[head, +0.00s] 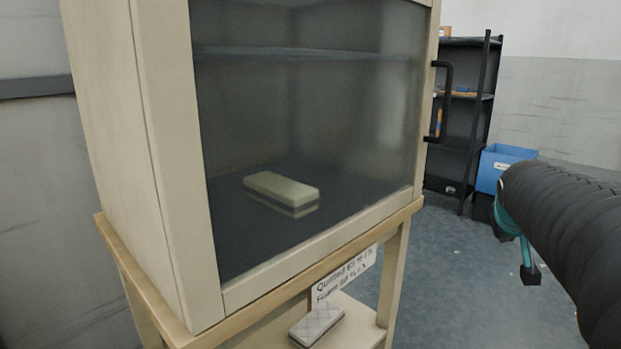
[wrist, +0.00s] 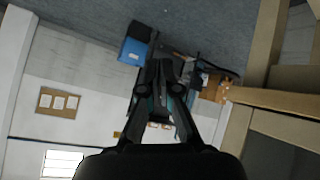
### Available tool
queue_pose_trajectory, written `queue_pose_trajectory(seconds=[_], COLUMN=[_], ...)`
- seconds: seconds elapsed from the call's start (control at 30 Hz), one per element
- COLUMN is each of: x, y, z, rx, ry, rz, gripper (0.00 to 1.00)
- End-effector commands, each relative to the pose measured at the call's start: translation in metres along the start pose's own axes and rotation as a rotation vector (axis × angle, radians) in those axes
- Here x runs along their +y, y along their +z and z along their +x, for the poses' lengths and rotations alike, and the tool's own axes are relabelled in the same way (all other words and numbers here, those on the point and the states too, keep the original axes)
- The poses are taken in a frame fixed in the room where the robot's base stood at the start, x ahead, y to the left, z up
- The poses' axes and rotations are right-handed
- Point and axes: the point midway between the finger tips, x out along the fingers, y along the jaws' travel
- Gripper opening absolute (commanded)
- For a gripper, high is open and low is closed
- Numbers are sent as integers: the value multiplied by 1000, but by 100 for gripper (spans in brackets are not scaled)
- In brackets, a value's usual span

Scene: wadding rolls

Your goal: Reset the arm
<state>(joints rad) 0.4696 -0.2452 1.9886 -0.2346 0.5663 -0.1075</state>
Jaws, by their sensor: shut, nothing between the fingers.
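My arm (head: 570,220) reaches in from the right edge of the head view, wrapped in a black ribbed sleeve. A teal and black part of my gripper (head: 527,262) shows below its end, to the right of the cabinet. In the wrist view my gripper (wrist: 160,70) is shut and empty, its fingertips together in the middle of the picture. My gripper touches nothing that I can see.
A cream cabinet (head: 165,130) with a glass door (head: 320,110) and black handle (head: 441,100) stands on a wooden stand (head: 396,265). A pale green block (head: 281,188) lies inside; a quilted block (head: 316,325) lies below. A black shelf (head: 462,130) and blue bin (head: 503,166) stand behind.

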Motion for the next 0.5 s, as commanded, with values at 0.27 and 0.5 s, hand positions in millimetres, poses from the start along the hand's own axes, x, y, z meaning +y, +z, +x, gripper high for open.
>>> queue_pose_trajectory(seconds=[0.27, 0.5], x=[-109, -174], y=[139, 227], z=[-56, -113], rx=[-298, -360], ry=[-220, -383], rz=[83, -2], gripper=[0, 0])
